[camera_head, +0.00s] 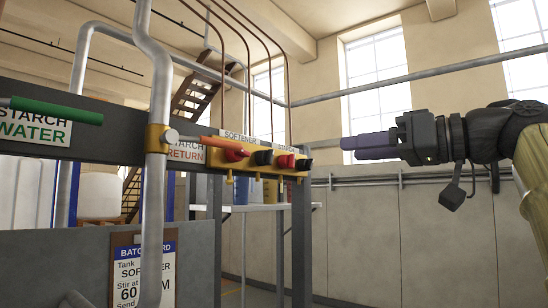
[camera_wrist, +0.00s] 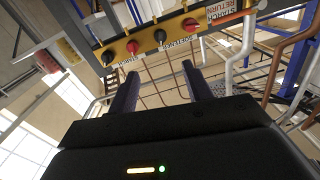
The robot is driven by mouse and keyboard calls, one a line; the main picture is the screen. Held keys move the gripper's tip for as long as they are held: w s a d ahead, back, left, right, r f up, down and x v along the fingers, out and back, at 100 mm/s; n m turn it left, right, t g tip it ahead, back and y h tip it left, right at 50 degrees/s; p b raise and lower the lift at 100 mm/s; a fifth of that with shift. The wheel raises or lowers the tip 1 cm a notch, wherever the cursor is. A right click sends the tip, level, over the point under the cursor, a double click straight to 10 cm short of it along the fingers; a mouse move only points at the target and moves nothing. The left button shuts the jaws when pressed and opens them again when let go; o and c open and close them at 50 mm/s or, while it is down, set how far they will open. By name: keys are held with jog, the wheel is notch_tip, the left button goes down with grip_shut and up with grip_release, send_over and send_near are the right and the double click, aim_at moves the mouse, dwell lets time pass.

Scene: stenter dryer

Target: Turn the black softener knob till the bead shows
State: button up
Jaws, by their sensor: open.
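The black softener knob (camera_head: 262,157) sits on a yellow manifold, beside a red knob (camera_head: 236,154) under the SOFTENER label (camera_head: 240,138). In the wrist view, the black softener knob (camera_wrist: 160,36) lies ahead of the fingers, roughly between their lines. My gripper (camera_head: 346,146) is open and empty, to the right of the manifold and apart from it. Its two fingers also show in the wrist view (camera_wrist: 160,72), with a gap between them. I cannot make out a bead on the knob.
A second red knob (camera_head: 285,161) and black knob (camera_head: 303,164) sit to the right. An orange handle (camera_head: 215,143) and a grey vertical pipe (camera_head: 158,120) stand to the left. Thin copper pipes (camera_head: 250,80) rise behind the manifold. Open air separates my gripper from the knobs.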

jog(key=shift+a, duration=0.15)
jog(key=p, duration=0.5)
send_near(273, 157)
jog(key=x, duration=0.9)
jog(key=shift+w+a, duration=0.1)
jog(key=shift+a, duration=0.05)
jog(key=shift+w+a, duration=0.15)
jog(key=c, duration=1)
